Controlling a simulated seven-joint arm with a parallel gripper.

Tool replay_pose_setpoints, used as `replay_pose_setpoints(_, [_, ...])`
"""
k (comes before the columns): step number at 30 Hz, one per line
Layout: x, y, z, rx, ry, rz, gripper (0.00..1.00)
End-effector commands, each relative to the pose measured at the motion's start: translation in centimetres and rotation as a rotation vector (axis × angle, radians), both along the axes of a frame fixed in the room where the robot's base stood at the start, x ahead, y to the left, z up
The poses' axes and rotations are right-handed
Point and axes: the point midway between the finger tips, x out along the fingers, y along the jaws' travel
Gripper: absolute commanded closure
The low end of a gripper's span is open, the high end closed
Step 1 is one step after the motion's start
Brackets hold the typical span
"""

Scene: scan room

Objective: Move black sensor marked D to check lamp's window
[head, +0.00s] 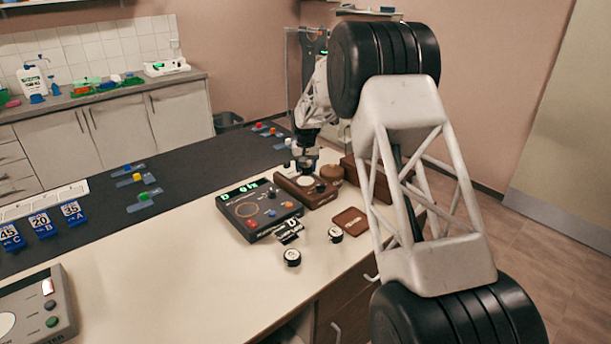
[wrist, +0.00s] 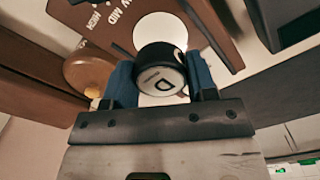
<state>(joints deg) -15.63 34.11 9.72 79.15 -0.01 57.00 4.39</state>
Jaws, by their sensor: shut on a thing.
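My gripper (wrist: 160,78) has blue fingers shut on the black sensor marked D (wrist: 154,82), a short black cylinder with a pale end face. The sensor is in front of a round white window (wrist: 158,32) in the wrist view and hides part of it. The window is on a brown box (wrist: 110,15) lettered MID and HIGH, which I take as the check lamp. In the head view my gripper (head: 305,162) is over or just behind this brown box (head: 318,197). I cannot tell whether the sensor touches the window.
A dark console (head: 258,212) with a green display stands left of the brown box. Two black, white-topped cylinders (head: 292,258) (head: 335,234), a small D sign (head: 290,230) and a brown tray (head: 350,221) are nearer.

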Motion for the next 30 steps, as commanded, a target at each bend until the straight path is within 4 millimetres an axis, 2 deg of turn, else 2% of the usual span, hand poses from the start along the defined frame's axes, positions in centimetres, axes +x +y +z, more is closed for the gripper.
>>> replay_pose_setpoints(5, [0.0, 0.0, -0.3, 0.0, 0.001, 0.0, 0.78])
replay_pose_setpoints(15, [0.0, 0.0, -3.4, 0.0, 0.001, 0.0, 0.78])
replay_pose_setpoints(29, [0.0, 0.0, -3.8, 0.0, 0.0, 0.0, 0.78])
replay_pose_setpoints(30, [0.0, 0.0, -3.8, 0.0, 0.0, 0.0, 0.47])
